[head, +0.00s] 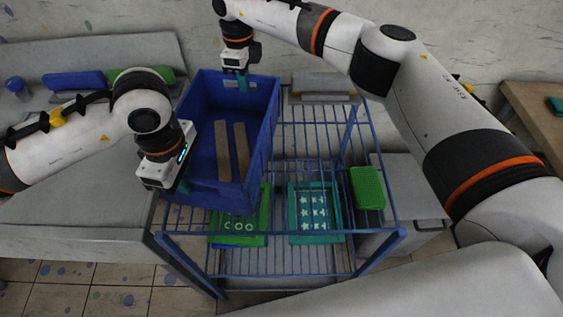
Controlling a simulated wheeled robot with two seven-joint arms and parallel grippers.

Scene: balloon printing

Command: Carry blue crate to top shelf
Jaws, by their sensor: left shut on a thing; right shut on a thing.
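The blue crate (264,135) is tilted in view over the left part of the blue wire rack (385,238), with two brown slats (222,150) inside. My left gripper (182,188) is shut on the crate's near left side. My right gripper (242,82) is shut on its far rim. The rack's top shelf (310,130) shows its bars to the right of the crate. I cannot tell whether the crate's bottom touches the shelf, as its base is hidden.
A grey counter (75,215) stands left, holding a blue bottle (17,87) and rolled items. A wooden table (530,105) stands right.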

